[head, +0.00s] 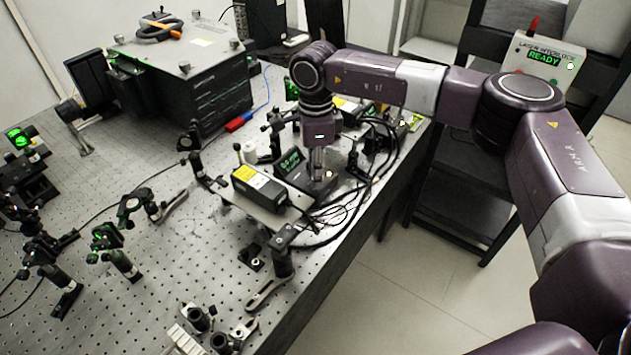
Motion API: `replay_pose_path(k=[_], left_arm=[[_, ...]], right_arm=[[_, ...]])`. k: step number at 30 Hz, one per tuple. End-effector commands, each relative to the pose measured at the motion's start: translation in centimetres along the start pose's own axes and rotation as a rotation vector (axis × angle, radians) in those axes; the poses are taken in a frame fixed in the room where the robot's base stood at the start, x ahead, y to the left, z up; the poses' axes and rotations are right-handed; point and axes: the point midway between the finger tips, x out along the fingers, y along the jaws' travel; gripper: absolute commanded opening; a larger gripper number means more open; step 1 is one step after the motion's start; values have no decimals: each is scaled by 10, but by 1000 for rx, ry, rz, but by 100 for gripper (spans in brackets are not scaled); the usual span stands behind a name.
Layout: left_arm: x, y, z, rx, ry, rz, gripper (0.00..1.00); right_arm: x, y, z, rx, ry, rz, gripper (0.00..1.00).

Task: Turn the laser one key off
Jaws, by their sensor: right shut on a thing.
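My right gripper (319,178) points down over the optical bench and is shut at the right end of a small black box (300,183) with a green display (289,161). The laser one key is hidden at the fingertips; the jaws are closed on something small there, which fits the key. I cannot read which way the key is turned. A black laser head (262,187) with a yellow label lies just left of the box. My left gripper is out of view.
Black cables (345,212) loop right of the box. Optical mounts (125,250) crowd the perforated bench (195,258). A big black instrument (190,85) stands at the back. A status box reading READY (545,58) sits on the dark rack at right.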

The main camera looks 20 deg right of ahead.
Motion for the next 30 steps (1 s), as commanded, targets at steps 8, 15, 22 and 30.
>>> replay_pose_path(k=[8, 15, 22, 30], left_arm=[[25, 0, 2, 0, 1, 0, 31], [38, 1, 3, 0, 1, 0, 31], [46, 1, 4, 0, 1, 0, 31], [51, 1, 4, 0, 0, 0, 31]], right_arm=[[2, -2, 0, -260, -2, -6, 0], [0, -2, 0, -480, -1, -6, 0], [-1, -2, 0, -652, 0, -7, 0], [-2, -2, 0, -778, 0, -7, 0]])
